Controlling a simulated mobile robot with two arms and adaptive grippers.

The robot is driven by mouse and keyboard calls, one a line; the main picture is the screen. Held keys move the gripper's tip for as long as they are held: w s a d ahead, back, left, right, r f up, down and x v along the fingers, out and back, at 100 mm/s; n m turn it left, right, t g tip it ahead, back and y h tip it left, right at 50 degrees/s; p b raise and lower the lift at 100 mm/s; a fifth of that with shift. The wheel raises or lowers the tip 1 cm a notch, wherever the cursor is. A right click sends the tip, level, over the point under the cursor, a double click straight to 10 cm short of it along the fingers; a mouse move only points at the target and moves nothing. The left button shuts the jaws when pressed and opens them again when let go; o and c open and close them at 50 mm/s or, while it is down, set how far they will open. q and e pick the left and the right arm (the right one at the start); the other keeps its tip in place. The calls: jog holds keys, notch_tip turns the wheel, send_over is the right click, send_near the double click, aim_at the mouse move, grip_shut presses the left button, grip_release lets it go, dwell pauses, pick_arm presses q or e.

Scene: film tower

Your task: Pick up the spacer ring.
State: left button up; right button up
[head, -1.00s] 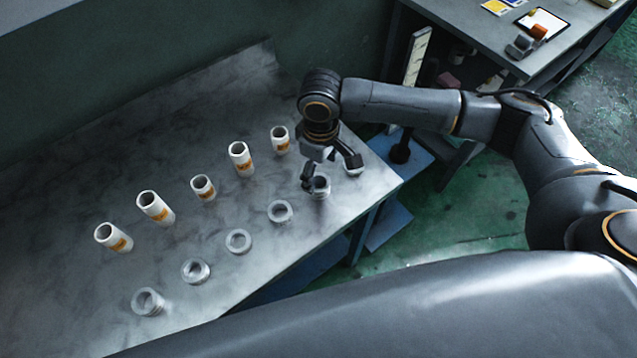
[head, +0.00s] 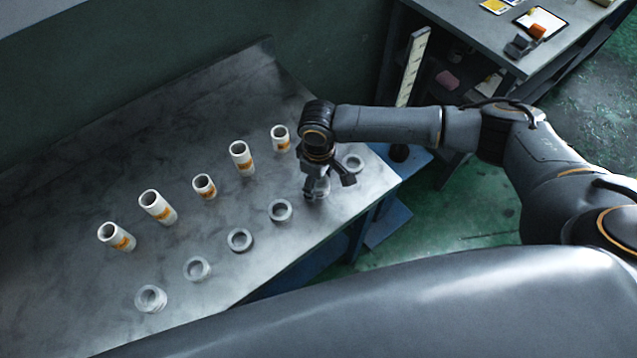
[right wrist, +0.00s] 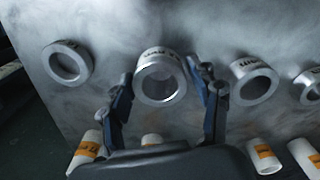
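Several grey metal rings stand in a row along the near side of the metal table. One spacer ring (head: 322,193) is partly hidden beneath my right gripper (head: 328,188) in the head view. In the right wrist view this ring (right wrist: 140,85) has printed lettering on its side and sits between the two fingers of my right gripper (right wrist: 163,88). The fingers are apart, one on each side of the ring, and I see no clear grip on it. My left gripper is not in view.
A neighbouring ring (head: 353,172) stands near the table's right end, and another (head: 280,221) stands to the left. White tubes with orange bands, such as this one (head: 241,158), form a row behind. The metal table (head: 90,290) is bare at front left.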

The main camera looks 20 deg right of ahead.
jog(key=c, duration=0.7)
jog(key=shift+r, duration=0.15)
jog(key=shift+c, duration=0.2)
jog(key=shift+r, duration=0.25)
notch_tip(320, 180, up, 3)
jog(key=shift+f+b, duration=0.2)
jog(key=shift+b, duration=0.4)
jog(key=s+a+r+b, duration=0.1)
jog(key=s+a+r, duration=0.1)
jog(key=s+r, duration=0.7)
jog(key=s, duration=0.5)
jog(key=shift+r, duration=0.35)
